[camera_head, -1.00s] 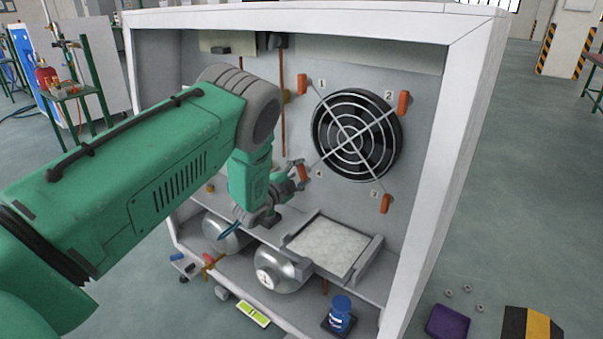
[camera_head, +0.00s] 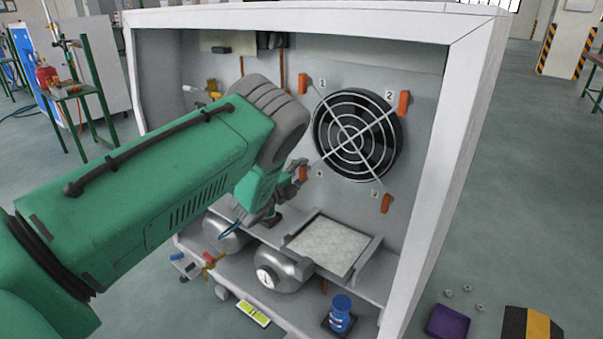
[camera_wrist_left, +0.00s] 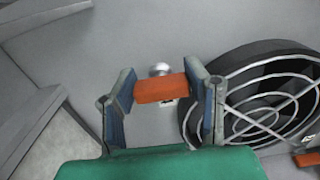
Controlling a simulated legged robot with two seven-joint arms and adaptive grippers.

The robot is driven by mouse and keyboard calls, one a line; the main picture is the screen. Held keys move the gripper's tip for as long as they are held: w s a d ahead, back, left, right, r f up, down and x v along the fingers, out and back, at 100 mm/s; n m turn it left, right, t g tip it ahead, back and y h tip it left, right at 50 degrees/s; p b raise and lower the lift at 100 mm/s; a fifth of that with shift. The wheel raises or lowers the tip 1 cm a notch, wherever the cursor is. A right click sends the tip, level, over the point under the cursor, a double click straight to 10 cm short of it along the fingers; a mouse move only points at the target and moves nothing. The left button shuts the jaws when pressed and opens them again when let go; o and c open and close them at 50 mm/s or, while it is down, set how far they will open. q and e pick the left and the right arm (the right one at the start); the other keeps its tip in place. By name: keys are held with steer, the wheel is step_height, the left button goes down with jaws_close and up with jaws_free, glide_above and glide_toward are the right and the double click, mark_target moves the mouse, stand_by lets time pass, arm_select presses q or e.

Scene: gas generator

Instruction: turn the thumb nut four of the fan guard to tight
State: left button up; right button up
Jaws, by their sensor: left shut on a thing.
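The fan guard (camera_head: 352,128) is a round wire grille over a black fan on the cabinet's back wall. Orange thumb nuts one (camera_head: 304,84), two (camera_head: 403,103) and three (camera_head: 386,203) sit at its corners. Thumb nut four (camera_head: 303,173) is at the lower left, beside the label 4. My left gripper (camera_head: 299,171) is at nut four. In the left wrist view the left gripper (camera_wrist_left: 160,90) has its fingers on both ends of the orange nut (camera_wrist_left: 160,89), with a round metal end behind it. My right gripper is not in view.
The white cabinet frame (camera_head: 452,150) surrounds the work area. Below the fan are a shelf with a pale filter panel (camera_head: 328,246), silver cylinders (camera_head: 280,268) and a blue container (camera_head: 340,312). A purple box (camera_head: 447,321) and several nuts lie on the floor at right.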

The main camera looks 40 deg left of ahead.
arm_select(q)
steer(key=shift+s+d+f, duration=0.15)
steer(key=shift+d+f, duration=0.05)
steer(key=shift+f, duration=0.25)
steer(key=o, duration=1.2)
steer(key=shift+c, duration=0.2)
steer(key=shift+r, duration=0.1)
steer(key=shift+r, duration=0.1)
steer(key=shift+s+a, duration=0.1)
steer(key=shift+s, duration=0.1)
steer(key=s, duration=1.1)
steer(key=shift+s+a, duration=0.15)
steer(key=shift+s, duration=0.05)
